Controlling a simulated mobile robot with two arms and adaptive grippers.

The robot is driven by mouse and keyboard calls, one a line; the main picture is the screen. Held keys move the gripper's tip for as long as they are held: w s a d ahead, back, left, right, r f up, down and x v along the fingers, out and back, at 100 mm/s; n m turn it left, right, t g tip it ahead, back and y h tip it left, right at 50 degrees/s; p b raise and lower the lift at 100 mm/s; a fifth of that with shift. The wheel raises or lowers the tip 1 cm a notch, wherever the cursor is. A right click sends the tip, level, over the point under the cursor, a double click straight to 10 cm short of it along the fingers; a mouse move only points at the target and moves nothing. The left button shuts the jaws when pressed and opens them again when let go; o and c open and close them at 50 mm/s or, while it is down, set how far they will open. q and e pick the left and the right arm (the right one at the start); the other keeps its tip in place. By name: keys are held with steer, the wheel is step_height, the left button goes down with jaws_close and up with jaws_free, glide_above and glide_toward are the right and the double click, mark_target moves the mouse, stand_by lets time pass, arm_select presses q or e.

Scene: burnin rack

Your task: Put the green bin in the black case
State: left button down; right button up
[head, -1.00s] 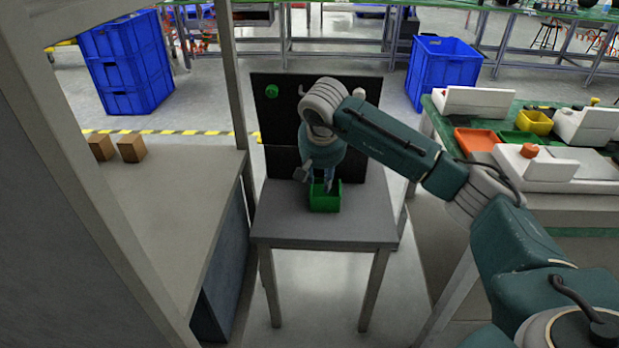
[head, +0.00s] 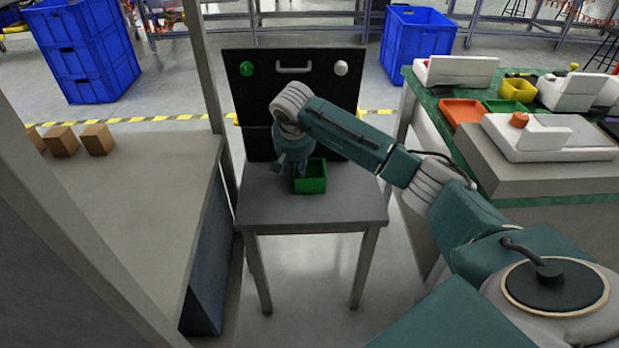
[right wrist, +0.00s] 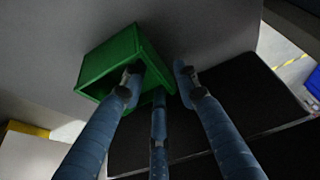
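The green bin (head: 311,183) stands upright on a small grey table. It also shows in the right wrist view (right wrist: 112,60), beside my fingers. My right gripper (head: 300,168) points down at the bin's left and back side in the head view. In the right wrist view its fingers (right wrist: 158,88) are spread; one overlaps the bin's opening and another is outside its wall, with a gap. I cannot tell whether any finger touches the bin. The black case (head: 240,98) stands behind the bin, with an upright panel bearing a handle; my arm hides part. My left gripper is out of view.
The grey table (head: 345,212) is clear in front of the bin. A shelf post (head: 208,75) and a worktop with brown boxes (head: 97,139) are at the left. A green bench (head: 430,100) with trays and white devices is at the right. Blue crates stand behind.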

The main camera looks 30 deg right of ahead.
steer(key=shift+w+d+f, duration=0.1)
steer(key=shift+w+f, duration=0.15)
steer(key=shift+f, duration=0.4)
jaws_close()
steer(key=shift+r, duration=0.15)
